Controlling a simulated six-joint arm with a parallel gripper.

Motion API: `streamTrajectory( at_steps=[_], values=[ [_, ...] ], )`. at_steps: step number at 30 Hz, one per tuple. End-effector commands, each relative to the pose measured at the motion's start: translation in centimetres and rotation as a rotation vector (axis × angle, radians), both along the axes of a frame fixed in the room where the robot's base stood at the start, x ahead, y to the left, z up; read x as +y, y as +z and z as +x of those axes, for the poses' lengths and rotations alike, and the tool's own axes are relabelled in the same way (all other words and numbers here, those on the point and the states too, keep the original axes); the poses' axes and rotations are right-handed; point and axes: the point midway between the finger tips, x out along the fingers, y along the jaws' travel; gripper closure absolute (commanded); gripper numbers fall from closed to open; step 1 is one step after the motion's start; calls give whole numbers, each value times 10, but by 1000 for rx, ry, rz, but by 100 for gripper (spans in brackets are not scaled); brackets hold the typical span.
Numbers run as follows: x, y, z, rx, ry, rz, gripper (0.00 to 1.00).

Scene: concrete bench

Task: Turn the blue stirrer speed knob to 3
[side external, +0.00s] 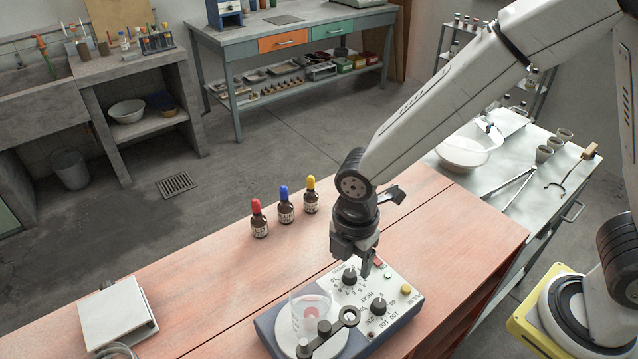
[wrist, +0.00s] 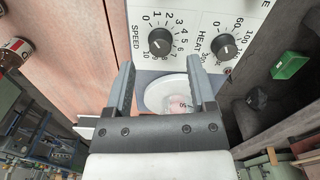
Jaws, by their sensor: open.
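The stirrer (side external: 392,322) is a blue-grey unit with a white panel on the bench. Its SPEED knob (wrist: 160,42) is black, inside a dial numbered 0 to 10; I cannot tell for certain which number its pointer meets. The knob also shows in the side view (side external: 349,277), just under my gripper (side external: 355,257). My gripper points down and is open and empty. In the wrist view its fingers (wrist: 162,80) are spread, with the knob beyond their tips, roughly between them. No contact with the knob is visible.
A black HEAT knob (side external: 377,308) sits close beside the speed knob. A glass beaker (side external: 311,318) stands on the round plate, near a dark clamp (side external: 347,318). Three dropper bottles (side external: 286,208) stand behind. A white flat device (side external: 117,313) lies at left; bench between is clear.

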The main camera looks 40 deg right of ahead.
Motion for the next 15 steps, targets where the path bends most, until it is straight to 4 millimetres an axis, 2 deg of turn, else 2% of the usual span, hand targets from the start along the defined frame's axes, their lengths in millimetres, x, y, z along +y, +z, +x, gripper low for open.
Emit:
streamTrajectory(
  at_steps=[6,15],
  values=[
    [0,-22,0,2,0,-1,29],
    [0,-34,0,-1,0,0,29]
  ],
)
